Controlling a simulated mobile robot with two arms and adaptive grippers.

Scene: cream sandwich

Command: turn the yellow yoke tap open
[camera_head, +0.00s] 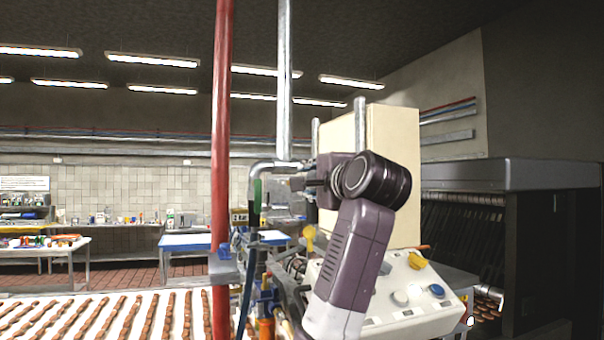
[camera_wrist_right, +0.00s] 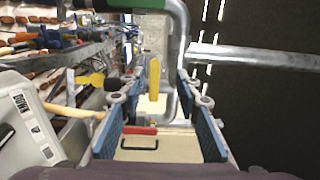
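My right gripper (camera_head: 300,183) points left at the pipe elbow in the head view. In the right wrist view its two blue-padded fingers (camera_wrist_right: 161,85) stand apart. An upright yellow handle (camera_wrist_right: 153,80) appears between them, with a gap on each side; I cannot tell its exact depth. In the head view this handle is hidden around the gripper. A second yellow piece (camera_head: 309,238) shows below the gripper in the head view, and left of the fingers in the wrist view (camera_wrist_right: 95,80). I cannot tell for certain which one is the yoke tap. My left gripper is out of view.
A grey pipe (camera_head: 285,80) drops to an elbow beside the gripper. A red post (camera_head: 221,120) stands further left. A control panel (camera_head: 385,300) with knobs lies below the arm, and a cream cabinet (camera_head: 400,165) stands behind it. A conveyor with brown bars (camera_head: 115,312) runs at lower left.

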